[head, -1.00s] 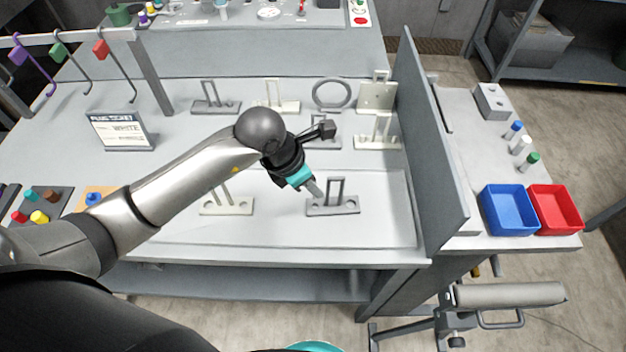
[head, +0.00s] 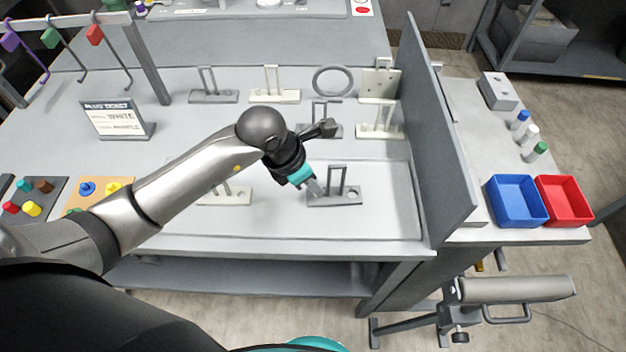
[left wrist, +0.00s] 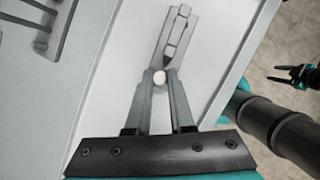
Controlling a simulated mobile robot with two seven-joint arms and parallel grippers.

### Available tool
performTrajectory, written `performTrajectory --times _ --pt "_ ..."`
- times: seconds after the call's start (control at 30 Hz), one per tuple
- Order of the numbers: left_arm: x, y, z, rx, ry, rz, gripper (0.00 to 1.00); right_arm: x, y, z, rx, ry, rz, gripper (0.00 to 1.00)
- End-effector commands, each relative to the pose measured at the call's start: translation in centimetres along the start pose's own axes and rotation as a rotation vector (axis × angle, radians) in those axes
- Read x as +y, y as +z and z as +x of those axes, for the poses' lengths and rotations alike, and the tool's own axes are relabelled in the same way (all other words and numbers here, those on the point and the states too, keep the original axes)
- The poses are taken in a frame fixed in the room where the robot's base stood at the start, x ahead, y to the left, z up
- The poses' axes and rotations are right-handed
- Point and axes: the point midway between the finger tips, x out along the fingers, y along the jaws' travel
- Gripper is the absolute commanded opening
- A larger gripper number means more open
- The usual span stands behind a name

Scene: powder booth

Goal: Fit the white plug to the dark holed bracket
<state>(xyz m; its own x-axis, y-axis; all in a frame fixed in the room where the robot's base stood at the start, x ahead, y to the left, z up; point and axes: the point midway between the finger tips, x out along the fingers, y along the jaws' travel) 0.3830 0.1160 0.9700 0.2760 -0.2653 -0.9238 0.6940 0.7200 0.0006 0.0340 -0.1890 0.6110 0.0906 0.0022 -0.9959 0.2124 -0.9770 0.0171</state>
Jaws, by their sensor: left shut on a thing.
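The dark holed bracket (head: 347,199) lies on the pale board at the front of the bench, with an upright loop and a hole at its right end. It also shows in the left wrist view (left wrist: 181,28), just beyond my fingertips. My left gripper (head: 317,190) is shut on the white plug (left wrist: 160,78), whose round end shows between the fingertips. It is over the left part of the bracket; I cannot tell whether the plug touches it. My right gripper (left wrist: 281,74) shows small at the right of the left wrist view, its dark fingers apart and empty.
A cream bracket (head: 230,198) lies left, partly behind my arm. Other dark and cream brackets stand behind. A tall grey panel (head: 440,150) closes the right side. Blue (head: 514,222) and red (head: 585,221) bins stand beyond it.

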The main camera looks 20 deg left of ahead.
Motion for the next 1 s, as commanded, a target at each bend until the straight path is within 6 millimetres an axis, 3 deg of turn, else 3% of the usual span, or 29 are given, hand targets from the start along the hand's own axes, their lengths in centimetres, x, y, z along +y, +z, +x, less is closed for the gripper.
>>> performTrajectory --times 0.43,0.47,0.73,1.0 --pt "0.03 -0.22 0.50 0.000 0.000 0.000 0.00 -0.05 0.02 0.47 0.001 -0.001 0.000 0.50" --pt "0.03 -0.22 0.50 0.000 0.000 0.000 0.23 -0.05 0.02 0.47 0.001 -0.001 0.000 0.50" --pt "0.02 -0.21 0.51 0.000 0.000 0.000 0.53 -0.08 0.01 0.47 0.001 -0.001 -0.001 0.50" --pt "0.01 -0.21 0.47 0.000 0.000 0.000 0.56 -0.09 0.00 0.46 0.001 -0.001 -0.001 0.50"
